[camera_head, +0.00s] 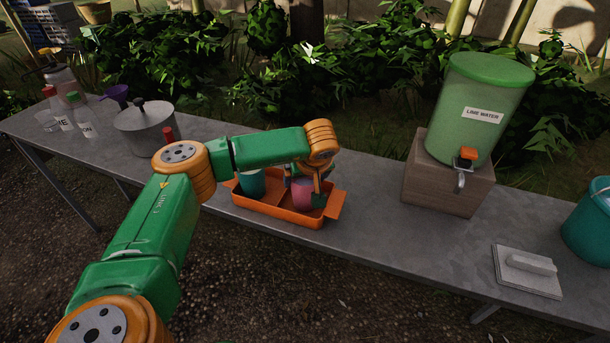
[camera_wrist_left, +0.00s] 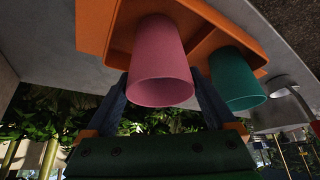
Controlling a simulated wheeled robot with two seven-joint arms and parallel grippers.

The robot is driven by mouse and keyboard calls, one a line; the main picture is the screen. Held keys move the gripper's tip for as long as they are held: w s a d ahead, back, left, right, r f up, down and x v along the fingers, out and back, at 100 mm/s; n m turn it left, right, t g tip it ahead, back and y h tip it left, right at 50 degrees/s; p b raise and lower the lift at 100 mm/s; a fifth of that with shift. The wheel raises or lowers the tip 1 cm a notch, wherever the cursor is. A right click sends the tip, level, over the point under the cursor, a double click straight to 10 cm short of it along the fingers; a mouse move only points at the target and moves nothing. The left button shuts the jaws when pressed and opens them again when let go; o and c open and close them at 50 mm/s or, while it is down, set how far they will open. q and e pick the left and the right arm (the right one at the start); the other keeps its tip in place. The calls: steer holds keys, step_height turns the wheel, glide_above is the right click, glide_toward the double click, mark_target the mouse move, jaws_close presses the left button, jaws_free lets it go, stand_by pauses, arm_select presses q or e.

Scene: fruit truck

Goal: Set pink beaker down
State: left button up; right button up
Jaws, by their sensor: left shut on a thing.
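The pink beaker (camera_head: 301,194) is upright in the right part of the orange tray (camera_head: 278,214) on the table. My left gripper (camera_head: 307,182) is shut on it from above and behind. In the left wrist view the pink beaker (camera_wrist_left: 161,62) is between the two blue-grey fingers, its open rim toward the camera. Its base meets or overlaps the orange tray (camera_wrist_left: 97,28); I cannot tell whether it bears on the floor. A teal beaker (camera_head: 251,183) stands in the tray's left part and shows beside the pink one in the wrist view (camera_wrist_left: 238,82). My right gripper is not seen.
A green lime water dispenser (camera_head: 480,110) stands on a wooden block (camera_head: 440,182) to the right. A white trowel-like block (camera_head: 527,270) and a teal bucket (camera_head: 588,225) are farther right. The table between tray and block is clear.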

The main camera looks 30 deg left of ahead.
arm_select(q)
steer(key=shift+f, duration=0.25)
steer(key=o, duration=1.4)
steer(key=shift+r, duration=0.25)
steer(key=b+v, duration=0.1)
steer(key=v, duration=1.1)
